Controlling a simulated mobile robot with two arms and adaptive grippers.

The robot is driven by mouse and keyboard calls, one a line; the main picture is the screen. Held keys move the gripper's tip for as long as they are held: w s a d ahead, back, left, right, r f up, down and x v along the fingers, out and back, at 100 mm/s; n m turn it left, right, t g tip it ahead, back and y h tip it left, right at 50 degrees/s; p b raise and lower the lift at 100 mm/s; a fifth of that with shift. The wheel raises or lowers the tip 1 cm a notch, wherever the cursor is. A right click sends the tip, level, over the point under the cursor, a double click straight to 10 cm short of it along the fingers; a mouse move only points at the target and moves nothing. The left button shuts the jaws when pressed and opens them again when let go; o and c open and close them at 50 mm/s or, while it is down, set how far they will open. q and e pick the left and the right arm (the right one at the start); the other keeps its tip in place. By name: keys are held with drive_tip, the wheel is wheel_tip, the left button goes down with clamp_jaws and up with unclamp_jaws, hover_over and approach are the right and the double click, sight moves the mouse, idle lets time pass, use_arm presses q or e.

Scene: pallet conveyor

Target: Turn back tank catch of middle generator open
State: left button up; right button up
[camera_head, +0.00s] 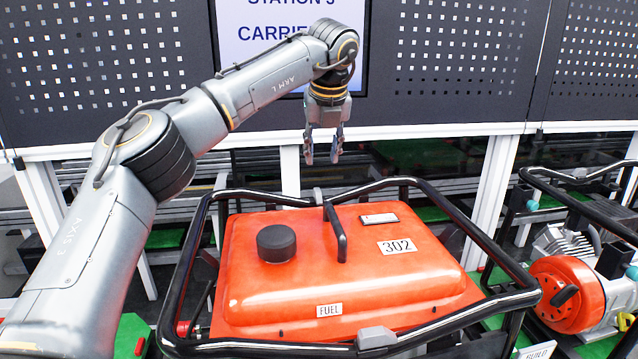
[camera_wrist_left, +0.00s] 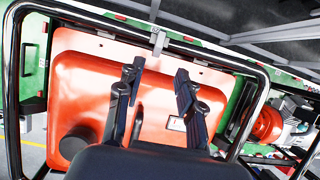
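The generator in the middle has an orange fuel tank (camera_head: 350,285) marked 302 and FUEL, inside a black tube frame (camera_head: 178,300). The back tank catch (camera_head: 318,196) is a small grey piece at the tank's rear edge, by the rear frame bar. In the left wrist view the catch (camera_wrist_left: 158,40) shows beyond the fingertips, apart from them. My left gripper (camera_head: 323,156) points down above and behind the rear bar. Its fingers are apart with nothing between them, also in the left wrist view (camera_wrist_left: 158,78). My right gripper is not in view.
A black cap (camera_head: 276,243) and a black handle (camera_head: 337,232) stand up from the tank. A grey front catch (camera_head: 376,338) sits at the near edge. Another generator (camera_head: 568,293) stands at the right. A perforated panel wall and a screen (camera_head: 262,45) are behind.

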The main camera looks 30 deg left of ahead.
sight(318, 191)
use_arm(q)
drive_tip(key=p+x, duration=0.3)
drive_tip(key=x, duration=0.7)
drive_tip(key=shift+w+a, duration=0.1)
drive_tip(key=shift+w, duration=0.05)
drive_tip(key=shift+w+a+f+p, duration=0.1)
drive_tip(key=shift+f+p, duration=0.2)
drive_tip(key=shift+f, duration=0.45)
clamp_jaws()
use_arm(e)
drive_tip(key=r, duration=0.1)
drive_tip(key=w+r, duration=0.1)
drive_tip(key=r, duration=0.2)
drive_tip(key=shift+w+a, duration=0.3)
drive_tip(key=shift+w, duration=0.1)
